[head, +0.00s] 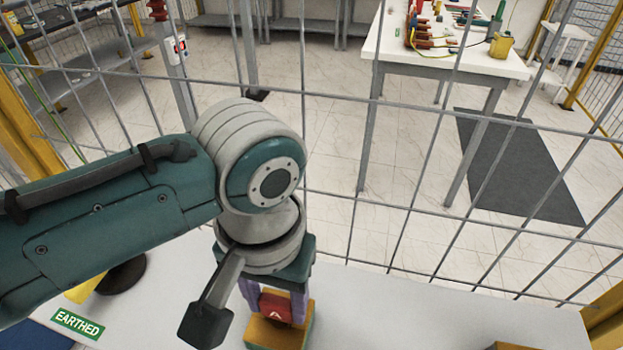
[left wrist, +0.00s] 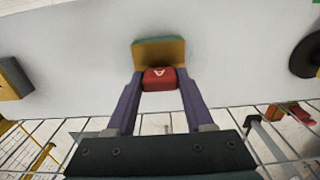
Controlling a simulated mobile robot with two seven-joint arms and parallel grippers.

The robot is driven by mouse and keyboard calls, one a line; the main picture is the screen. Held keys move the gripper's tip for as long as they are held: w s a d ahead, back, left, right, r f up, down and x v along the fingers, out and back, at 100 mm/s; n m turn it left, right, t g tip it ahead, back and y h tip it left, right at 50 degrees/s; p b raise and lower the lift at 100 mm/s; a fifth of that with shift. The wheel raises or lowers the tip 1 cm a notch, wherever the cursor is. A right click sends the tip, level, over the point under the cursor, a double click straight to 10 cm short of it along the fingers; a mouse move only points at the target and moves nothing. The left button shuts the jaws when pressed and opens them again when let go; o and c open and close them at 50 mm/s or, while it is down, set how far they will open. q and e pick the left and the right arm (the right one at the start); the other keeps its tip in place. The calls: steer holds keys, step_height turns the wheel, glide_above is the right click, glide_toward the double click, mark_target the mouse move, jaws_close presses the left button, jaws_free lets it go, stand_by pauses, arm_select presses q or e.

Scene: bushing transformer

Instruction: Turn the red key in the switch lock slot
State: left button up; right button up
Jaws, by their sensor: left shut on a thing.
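The red key (head: 277,307) has a pale letter A on it and sits at the yellow switch lock (head: 277,336) on the white surface, at the bottom centre of the head view. In the left wrist view the key (left wrist: 159,79) lies against the yellow and green lock body (left wrist: 158,52). My left gripper (head: 275,300) points down, its two purple fingers on either side of the key and shut on it. It also shows in the left wrist view (left wrist: 159,84). The slot is hidden behind the key. My right gripper is not in view.
A green EARTHED label (head: 78,323) and a black round part (head: 125,273) lie left of the lock on the white surface (head: 420,318). A wire mesh fence (head: 412,205) stands right behind it. A table (head: 450,65) with tools is beyond the fence.

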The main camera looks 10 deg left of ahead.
arm_select(q)
jaws_close()
steer(key=shift+r, duration=0.1)
steer(key=o, duration=0.8)
jaws_free()
steer(key=shift+n, duration=0.3)
